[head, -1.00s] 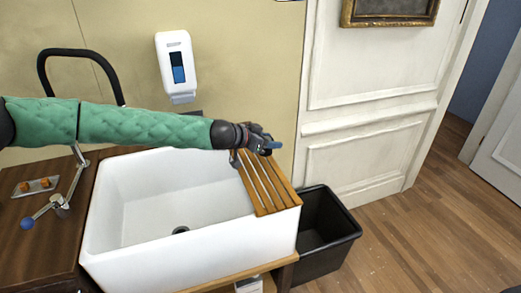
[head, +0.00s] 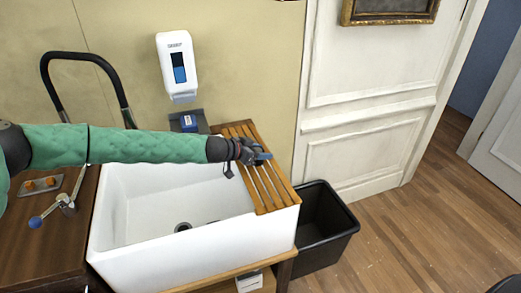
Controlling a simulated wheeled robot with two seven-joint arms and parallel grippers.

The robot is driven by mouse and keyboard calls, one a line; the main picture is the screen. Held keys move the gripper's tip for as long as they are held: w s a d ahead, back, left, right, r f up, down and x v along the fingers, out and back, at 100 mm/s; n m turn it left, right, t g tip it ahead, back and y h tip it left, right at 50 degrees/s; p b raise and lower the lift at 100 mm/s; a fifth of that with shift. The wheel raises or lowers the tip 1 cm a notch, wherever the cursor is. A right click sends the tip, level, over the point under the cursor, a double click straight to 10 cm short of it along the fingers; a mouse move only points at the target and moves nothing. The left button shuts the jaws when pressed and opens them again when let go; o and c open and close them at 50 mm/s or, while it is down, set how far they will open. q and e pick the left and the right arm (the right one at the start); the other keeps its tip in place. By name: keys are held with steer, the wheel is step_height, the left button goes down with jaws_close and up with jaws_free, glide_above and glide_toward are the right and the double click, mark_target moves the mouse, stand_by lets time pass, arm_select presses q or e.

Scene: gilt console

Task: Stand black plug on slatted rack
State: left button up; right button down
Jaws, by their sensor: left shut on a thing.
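My left gripper (head: 262,156) reaches in from the left over the slatted wooden rack (head: 277,196), which lies across the right end of the white sink. The gripper is shut, with blue showing at its fingertips. What it holds is small and dark and blends with the dark gripper, so the black plug's outline cannot be made out. I cannot tell whether it touches the slats. My right gripper is not in view.
The white sink (head: 120,240) has an open basin with a dark drain. A black bin (head: 318,258) stands right of it. A black faucet (head: 80,53) rises at the left. A soap dispenser (head: 177,60) hangs on the wall. The rack's front slats are bare.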

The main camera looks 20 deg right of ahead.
arm_select(q)
steer(key=shift+f, duration=0.1)
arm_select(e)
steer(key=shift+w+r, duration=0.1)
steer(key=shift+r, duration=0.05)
arm_select(q)
steer(key=o, duration=1)
steer(key=shift+o, duration=0.2)
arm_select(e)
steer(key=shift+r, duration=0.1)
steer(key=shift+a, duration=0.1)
arm_select(q)
steer(key=shift+a, duration=0.15)
steer(key=shift+a+r+b, duration=0.25)
steer(key=shift+a+b, duration=0.05)
steer(key=b+v, duration=0.3)
steer(key=v, duration=0.8)
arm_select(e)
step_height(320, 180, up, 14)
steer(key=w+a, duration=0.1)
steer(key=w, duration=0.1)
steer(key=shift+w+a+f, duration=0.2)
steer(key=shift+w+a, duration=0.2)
arm_select(q)
steer(key=shift+s, duration=0.15)
